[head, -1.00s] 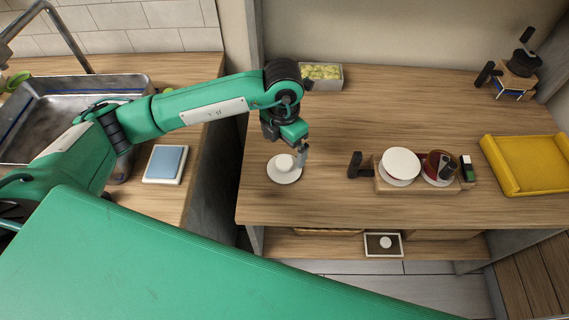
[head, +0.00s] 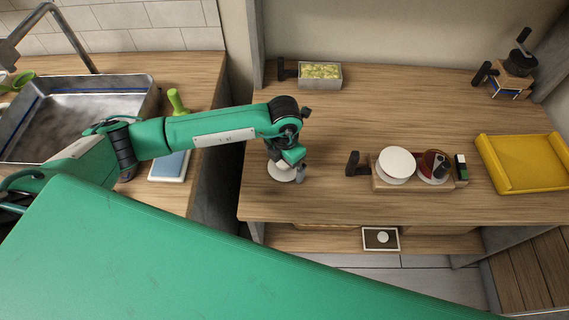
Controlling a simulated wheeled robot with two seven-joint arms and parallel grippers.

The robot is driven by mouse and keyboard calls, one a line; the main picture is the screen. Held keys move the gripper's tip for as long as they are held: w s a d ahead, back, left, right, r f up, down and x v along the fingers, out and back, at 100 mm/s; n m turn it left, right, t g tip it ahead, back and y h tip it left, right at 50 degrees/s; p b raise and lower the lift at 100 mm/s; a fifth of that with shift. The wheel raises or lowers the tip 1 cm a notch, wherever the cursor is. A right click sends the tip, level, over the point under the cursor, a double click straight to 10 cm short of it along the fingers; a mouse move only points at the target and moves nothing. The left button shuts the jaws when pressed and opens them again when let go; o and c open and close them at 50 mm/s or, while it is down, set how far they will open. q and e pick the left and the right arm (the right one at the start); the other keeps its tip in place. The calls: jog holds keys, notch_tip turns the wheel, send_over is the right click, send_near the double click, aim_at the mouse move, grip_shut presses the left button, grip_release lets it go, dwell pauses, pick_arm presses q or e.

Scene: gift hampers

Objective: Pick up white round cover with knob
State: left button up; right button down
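The white round cover with knob (head: 281,177) lies on the wooden table near its left front edge, in the head view. My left gripper (head: 291,170) is right over it, pointing down. One grey fingertip shows at the cover's right side. The other finger is hidden, so I cannot tell whether the gripper is open or shut on the knob. The gripper and wrist hide the cover's upper part. My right gripper is not in view.
To the right stand a wooden holder (head: 398,187) with a white disc (head: 397,164), and a yellow tray (head: 526,162). A box of green items (head: 320,75) is at the back. A small framed tray (head: 381,239) sits on the lower shelf.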

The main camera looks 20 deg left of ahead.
pick_arm(q)
jog(key=c, duration=0.8)
jog(key=shift+r, duration=0.15)
